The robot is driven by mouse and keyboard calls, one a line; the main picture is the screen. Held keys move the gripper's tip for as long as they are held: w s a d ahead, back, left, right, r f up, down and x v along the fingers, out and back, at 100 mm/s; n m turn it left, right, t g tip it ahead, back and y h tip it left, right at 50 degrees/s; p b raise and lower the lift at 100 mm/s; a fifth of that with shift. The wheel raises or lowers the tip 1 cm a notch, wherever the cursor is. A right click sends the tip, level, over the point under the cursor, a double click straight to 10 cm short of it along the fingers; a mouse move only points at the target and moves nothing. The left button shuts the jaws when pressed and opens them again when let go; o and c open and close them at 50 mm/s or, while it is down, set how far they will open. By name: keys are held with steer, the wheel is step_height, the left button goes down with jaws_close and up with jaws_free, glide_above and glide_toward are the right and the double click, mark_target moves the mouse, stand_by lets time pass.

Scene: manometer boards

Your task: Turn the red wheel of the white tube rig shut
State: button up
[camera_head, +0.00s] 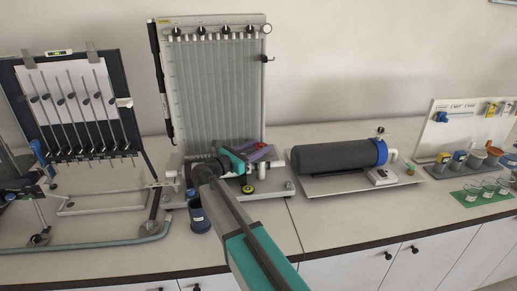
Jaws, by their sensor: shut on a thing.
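My gripper (245,160), with teal fingers, is at the foot of the pale tube board (215,90) in the middle of the bench. Its fingers are shut on a part there, beside a purple-red piece (263,153). The grip itself is small and partly covered by my gripper. I cannot make out a clear red wheel; it may be hidden by the fingers. A small green-and-black knob (248,189) sits low on the same rig, just below the fingers.
A dark blue cup (199,217) stands close to my arm. A black cylinder (335,156) with a blue end lies on a plate at right. Small cups and a white panel stand far right.

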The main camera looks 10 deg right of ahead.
steer(key=shift+r, duration=0.1)
stand_by(0.3)
steer(key=o, duration=1.1)
steer(key=shift+c, duration=0.2)
